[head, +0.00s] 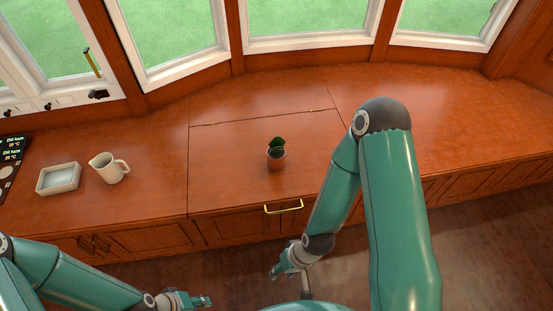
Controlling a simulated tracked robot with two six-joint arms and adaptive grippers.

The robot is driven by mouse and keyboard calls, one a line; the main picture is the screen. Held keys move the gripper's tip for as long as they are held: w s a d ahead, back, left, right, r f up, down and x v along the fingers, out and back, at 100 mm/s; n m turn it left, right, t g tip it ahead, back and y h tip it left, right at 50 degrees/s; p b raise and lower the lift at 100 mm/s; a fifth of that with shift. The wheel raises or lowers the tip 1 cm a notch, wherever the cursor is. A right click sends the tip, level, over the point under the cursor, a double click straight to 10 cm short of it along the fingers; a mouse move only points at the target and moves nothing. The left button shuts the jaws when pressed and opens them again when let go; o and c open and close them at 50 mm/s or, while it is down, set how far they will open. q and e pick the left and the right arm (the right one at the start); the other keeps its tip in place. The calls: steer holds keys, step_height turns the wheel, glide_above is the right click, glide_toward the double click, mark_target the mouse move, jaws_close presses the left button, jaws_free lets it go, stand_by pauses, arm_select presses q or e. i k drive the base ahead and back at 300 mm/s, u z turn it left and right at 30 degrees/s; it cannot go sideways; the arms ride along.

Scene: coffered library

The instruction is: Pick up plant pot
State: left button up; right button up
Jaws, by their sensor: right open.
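The plant pot (276,161) is a small terracotta-coloured pot with a dark green plant in it. It stands upright on the wooden counter (235,165), near the front edge and above a brass handle. My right gripper (277,272) is open and empty, in front of the counter and below the pot in the picture, well apart from it. My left gripper (207,301) is low at the bottom edge, apart from the pot. Its fingers are too small to tell whether they are open.
A white pitcher (108,168) and a shallow pale tray (59,179) stand on the counter at the left. A dark panel (9,165) with a display lies at the far left. A brass handle (284,207) juts from the cabinet front. The counter around the pot is clear.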

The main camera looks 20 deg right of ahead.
mark_target(275, 153)
steer(key=z, duration=0.05)
steer(key=i, duration=0.9)
steer(key=u, duration=0.1)
